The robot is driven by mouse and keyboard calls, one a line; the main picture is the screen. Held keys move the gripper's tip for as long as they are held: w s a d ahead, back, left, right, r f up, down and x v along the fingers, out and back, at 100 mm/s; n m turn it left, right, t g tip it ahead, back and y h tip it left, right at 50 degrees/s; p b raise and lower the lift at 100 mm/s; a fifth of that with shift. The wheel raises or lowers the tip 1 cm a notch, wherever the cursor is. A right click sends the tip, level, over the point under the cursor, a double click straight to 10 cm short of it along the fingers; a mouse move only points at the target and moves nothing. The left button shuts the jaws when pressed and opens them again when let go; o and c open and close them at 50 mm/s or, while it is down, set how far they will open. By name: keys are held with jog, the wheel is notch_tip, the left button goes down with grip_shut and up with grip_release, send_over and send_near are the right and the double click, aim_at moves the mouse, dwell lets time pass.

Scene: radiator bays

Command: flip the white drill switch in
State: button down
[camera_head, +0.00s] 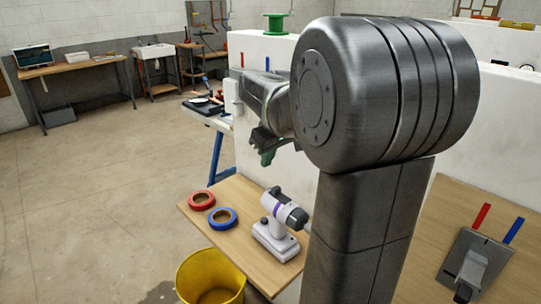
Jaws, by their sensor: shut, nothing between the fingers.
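The white drill (275,236) stands upright on its base on the wooden bench top (238,195). It has a dark chuck at the right and a purple band. Its switch is too small to make out from here. My gripper (266,146) is shut and empty, in the air above and beyond the drill, apart from it. Its fingertips are dark and partly blurred against the white wall, with a green patch beside them. My arm covers the bench to the right of the drill.
A red tape roll (201,200) and a blue tape roll (222,218) lie left of the drill. A yellow bucket (209,278) stands on the floor in front. A white partition (290,172) rises behind the bench. A grey tool (473,266) lies on another board at right. The left floor is open.

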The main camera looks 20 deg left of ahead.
aim_at(279, 190)
jog(key=f, duration=0.3)
jog(key=d+f, duration=0.1)
jog(key=f, duration=0.1)
jog(key=shift+s+d+f, duration=0.1)
jog(key=shift+s+f, duration=0.15)
jog(key=shift+s, duration=0.05)
jog(key=shift+s+d+f, duration=0.1)
jog(key=shift+d, duration=0.15)
jog(key=shift+s+d, duration=0.45)
jog(key=shift+d, duration=0.35)
jog(key=shift+s+d, duration=0.4)
jog(key=shift+d, duration=0.4)
jog(key=shift+w+a, duration=0.1)
jog(key=shift+a, duration=0.05)
